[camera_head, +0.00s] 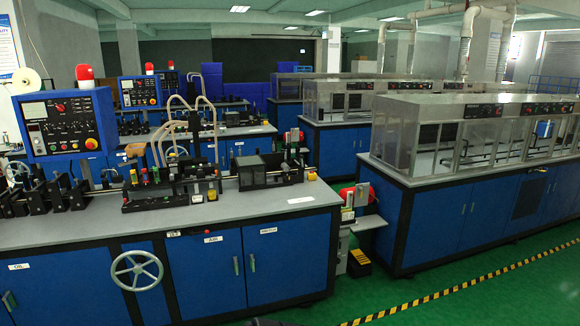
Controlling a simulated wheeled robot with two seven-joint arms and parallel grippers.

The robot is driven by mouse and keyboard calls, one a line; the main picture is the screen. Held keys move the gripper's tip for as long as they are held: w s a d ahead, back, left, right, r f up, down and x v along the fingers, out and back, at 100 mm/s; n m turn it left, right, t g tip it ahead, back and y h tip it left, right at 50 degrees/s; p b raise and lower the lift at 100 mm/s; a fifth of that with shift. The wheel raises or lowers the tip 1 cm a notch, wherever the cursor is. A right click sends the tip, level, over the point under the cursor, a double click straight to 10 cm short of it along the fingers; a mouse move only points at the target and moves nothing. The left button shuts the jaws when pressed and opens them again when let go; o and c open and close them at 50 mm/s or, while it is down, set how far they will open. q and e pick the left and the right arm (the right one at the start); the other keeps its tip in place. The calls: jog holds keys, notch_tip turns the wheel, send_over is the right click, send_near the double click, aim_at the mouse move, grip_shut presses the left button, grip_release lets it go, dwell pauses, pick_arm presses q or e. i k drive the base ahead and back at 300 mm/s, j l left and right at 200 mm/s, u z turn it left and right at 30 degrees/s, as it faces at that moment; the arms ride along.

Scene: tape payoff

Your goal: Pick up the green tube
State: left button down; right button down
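I cannot make out a green tube anywhere in the head view. Neither of my grippers shows in this view. Beige hoses (180,100) arch over the machine fixtures on the near left bench, but they are not green. Small coloured parts on those fixtures are too small to tell apart.
A blue bench (262,262) with a grey top and a handwheel (137,270) stands at the left. A glass-sided machine (480,135) stands at the right. Green floor (370,293) lies between, crossed by yellow-black tape (470,284).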

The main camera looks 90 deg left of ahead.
aim_at(155, 169)
jog(key=u, duration=3.7)
jog(key=i+l+z, duration=0.1)
jog(key=i+z, duration=0.15)
jog(key=i, duration=0.95)
jog(key=i+j+z, duration=0.25)
jog(key=i, duration=0.95)
jog(key=l, duration=0.1)
